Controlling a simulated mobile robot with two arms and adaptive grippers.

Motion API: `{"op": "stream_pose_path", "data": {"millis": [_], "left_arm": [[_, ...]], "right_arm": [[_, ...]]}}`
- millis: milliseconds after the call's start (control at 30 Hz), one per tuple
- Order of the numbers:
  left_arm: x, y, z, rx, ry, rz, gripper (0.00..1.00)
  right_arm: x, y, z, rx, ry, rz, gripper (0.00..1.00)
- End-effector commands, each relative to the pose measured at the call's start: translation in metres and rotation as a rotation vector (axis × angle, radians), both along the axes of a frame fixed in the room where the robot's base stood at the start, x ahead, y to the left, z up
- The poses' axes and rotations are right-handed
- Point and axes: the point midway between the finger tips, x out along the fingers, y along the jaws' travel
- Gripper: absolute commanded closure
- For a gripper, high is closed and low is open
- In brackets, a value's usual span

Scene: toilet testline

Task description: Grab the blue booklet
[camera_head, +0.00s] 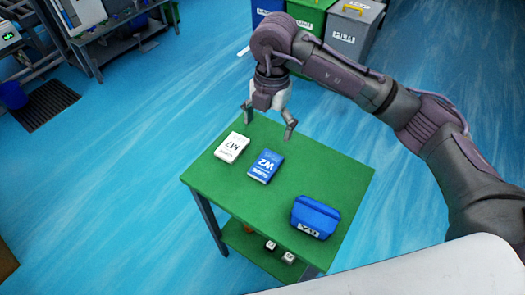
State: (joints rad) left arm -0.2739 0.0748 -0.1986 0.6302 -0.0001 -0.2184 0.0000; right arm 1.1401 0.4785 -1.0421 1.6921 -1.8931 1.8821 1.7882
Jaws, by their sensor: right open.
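The blue booklet (265,167), with white "W2" lettering, lies flat on the green table (322,172). My right gripper (269,124) is open and empty, pointing down. In the picture its fingers show just above the booklet, over the table's far edge; its exact height cannot be told. A white booklet (232,147) marked "M7" lies just left of the blue one, with a small gap between them. My left gripper is not in view.
A blue bin (315,216) stands on the table's near right part. Small items (280,252) sit on the lower shelf. Blue, green and grey bins (354,30) stand behind my right arm. A workbench (120,30) is at the upper left.

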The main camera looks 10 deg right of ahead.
Motion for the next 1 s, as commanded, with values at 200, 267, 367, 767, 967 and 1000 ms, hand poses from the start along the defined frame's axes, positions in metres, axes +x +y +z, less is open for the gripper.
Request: {"op": "stream_pose_path", "data": {"millis": [200, 267, 367, 767, 967, 1000], "left_arm": [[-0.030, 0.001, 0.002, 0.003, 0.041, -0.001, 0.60], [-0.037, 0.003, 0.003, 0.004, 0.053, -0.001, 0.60], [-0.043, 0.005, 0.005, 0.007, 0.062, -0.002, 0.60], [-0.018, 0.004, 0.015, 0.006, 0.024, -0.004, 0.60], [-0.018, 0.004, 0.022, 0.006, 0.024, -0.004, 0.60], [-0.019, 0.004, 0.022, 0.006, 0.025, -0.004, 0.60]], "right_arm": [[0.000, -0.006, -0.025, -0.051, -0.013, -0.020, 0.08], [0.000, -0.005, -0.037, -0.050, -0.013, -0.020, 0.08], [0.000, -0.006, -0.057, -0.049, -0.013, -0.019, 0.08], [-0.001, -0.003, -0.096, -0.047, -0.013, -0.018, 0.08], [-0.002, -0.001, -0.126, -0.046, -0.014, -0.018, 0.08], [-0.002, -0.001, -0.130, -0.045, -0.015, -0.017, 0.08]]}}
